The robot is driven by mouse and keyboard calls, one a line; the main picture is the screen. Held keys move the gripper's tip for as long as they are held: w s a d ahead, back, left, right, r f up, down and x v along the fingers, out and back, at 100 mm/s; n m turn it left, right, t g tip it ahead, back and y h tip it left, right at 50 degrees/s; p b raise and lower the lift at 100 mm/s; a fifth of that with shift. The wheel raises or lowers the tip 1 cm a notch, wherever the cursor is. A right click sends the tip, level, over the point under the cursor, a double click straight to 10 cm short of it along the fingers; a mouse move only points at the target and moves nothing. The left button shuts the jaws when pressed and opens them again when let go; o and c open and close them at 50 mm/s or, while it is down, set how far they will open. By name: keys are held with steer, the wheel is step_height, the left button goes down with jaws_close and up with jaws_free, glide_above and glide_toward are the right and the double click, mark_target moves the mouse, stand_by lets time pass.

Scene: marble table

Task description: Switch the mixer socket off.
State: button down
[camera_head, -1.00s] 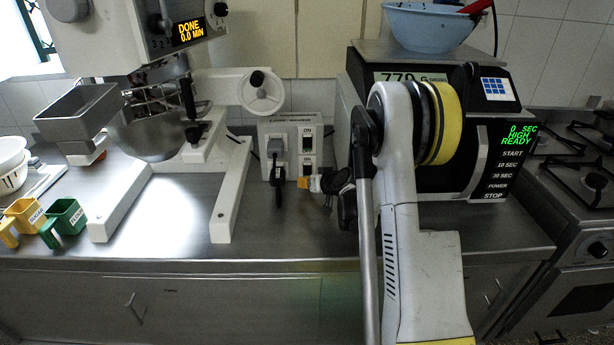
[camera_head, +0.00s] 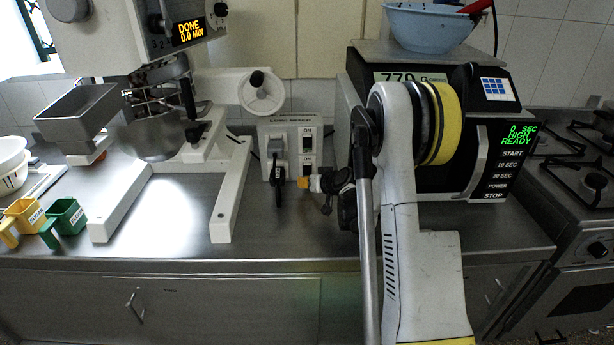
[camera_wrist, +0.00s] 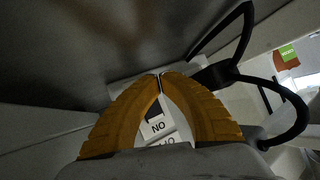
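The mixer socket panel (camera_head: 291,122) is a grey box beside the mixer, with a black plug (camera_head: 276,150) in its left part. Its right part has an upper switch (camera_head: 308,145) under an ON label and a lower switch (camera_head: 306,171). My gripper (camera_head: 304,183) is at the lower switch, its yellow fingertips close to the panel; contact cannot be told. In the wrist view the fingers of my gripper (camera_wrist: 161,76) meet at the tips with nothing seen between them. The lower switch's position is unclear.
The white mixer (camera_head: 225,170) stands left of the panel, its display reading DONE. A black microwave (camera_head: 460,180) with a scale and blue bowl (camera_head: 428,28) on top stands right, behind my arm. Yellow and green scoops (camera_head: 66,216) lie at the left. The counter front is clear.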

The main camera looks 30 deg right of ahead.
steer(key=shift+w+d, duration=0.15)
steer(key=shift+w, duration=0.15)
steer(key=shift+w+d+f, duration=0.1)
steer(key=shift+w+d, duration=0.1)
steer(key=shift+w, duration=0.1)
stand_by(0.6)
steer(key=shift+s+a, duration=0.1)
steer(key=shift+s+a, duration=0.3)
steer(key=shift+s, duration=0.3)
steer(key=shift+s+a+r, duration=0.15)
steer(key=shift+s+a, duration=0.25)
steer(key=shift+s, duration=0.3)
steer(key=shift+s+a+r, duration=0.15)
steer(key=shift+s+a, duration=0.3)
steer(key=shift+s, duration=0.3)
steer(key=shift+s+a+r, duration=0.15)
steer(key=shift+s+a, duration=0.25)
steer(key=shift+s, duration=0.3)
